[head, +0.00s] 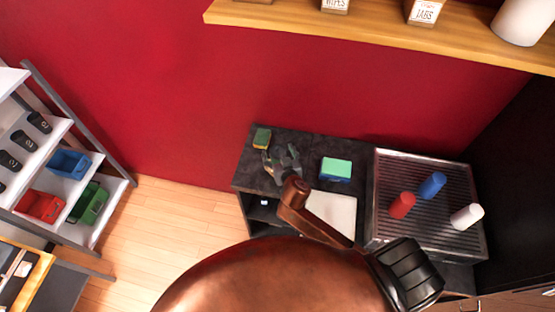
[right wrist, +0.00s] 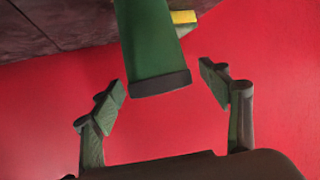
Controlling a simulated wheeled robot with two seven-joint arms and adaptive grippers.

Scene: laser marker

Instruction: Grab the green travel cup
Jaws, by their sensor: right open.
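The green travel cup (right wrist: 150,45) shows in the right wrist view as a tapered green body with a dark end band. That end lies between the two fingers of my right gripper (right wrist: 162,80), with a visible gap on both sides. The gripper is open and holds nothing. In the head view my right gripper (head: 282,160) is over the left part of the dark counter. I cannot make out the cup there; the gripper seems to cover it. My left gripper is not in view.
A yellow-green sponge (head: 262,138) lies close behind the gripper. A green-and-blue block (head: 336,169) is to its right. A ridged metal tray (head: 428,170) holds red (head: 402,205), blue (head: 433,185) and white (head: 467,217) cups. Shelves with bins stand far left.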

